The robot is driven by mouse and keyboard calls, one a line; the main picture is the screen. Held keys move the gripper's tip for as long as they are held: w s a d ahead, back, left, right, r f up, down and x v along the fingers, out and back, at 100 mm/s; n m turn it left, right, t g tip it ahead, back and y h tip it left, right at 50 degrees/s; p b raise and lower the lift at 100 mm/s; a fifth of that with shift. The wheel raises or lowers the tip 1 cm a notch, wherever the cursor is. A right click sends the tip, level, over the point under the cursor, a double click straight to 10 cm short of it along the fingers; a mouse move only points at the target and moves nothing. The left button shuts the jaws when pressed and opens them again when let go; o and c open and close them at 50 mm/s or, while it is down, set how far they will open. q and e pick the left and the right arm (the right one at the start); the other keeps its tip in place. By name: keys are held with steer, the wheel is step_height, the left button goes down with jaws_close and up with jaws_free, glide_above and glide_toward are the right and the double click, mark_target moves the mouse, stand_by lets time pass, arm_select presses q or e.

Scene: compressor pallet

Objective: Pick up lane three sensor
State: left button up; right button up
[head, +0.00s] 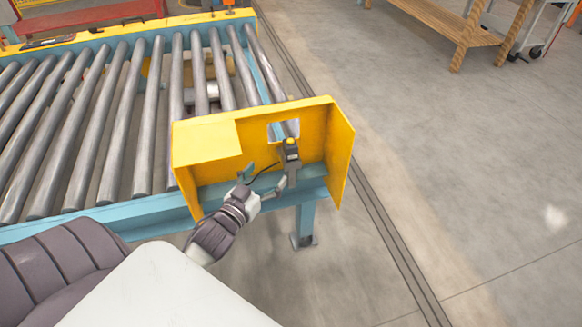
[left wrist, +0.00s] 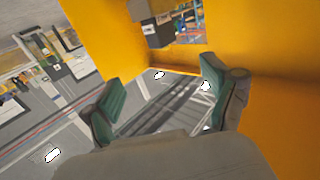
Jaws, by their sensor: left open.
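The sensor (head: 291,153) is a small dark grey block with a yellow top. It sits at the yellow guard at the conveyor's end, just below the guard's square window. My left gripper (head: 264,181) is open, just below and left of the sensor, with one finger close to the sensor's lower part. I cannot tell whether they touch. In the left wrist view the sensor (left wrist: 156,31) shows as a dark block by the window, above the gap between the open fingers (left wrist: 163,92). Nothing is between the fingers. My right gripper is not in view.
The yellow guard (head: 212,150) has side walls close around the gripper. Behind it runs a roller conveyor (head: 115,110) with a blue frame and a leg (head: 306,219) on the floor. A wooden table (head: 440,25) stands at the far right. The floor to the right is clear.

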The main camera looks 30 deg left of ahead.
mark_target(289, 143)
arm_select(q)
steer(key=w, duration=0.5)
steer(key=w+a+b, duration=0.1)
steer(key=w, duration=0.2)
steer(key=shift+w+r, duration=0.35)
steer(key=w, duration=0.1)
steer(key=w+b, duration=0.1)
steer(key=w, duration=0.2)
steer(key=shift+w+a+f, duration=0.1)
steer(key=shift+w+a, duration=0.1)
steer(key=shift+a, duration=0.1)
steer(key=shift+w, duration=0.35)
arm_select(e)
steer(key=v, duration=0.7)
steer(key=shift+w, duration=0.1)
arm_select(q)
steer(key=c, duration=1.4)
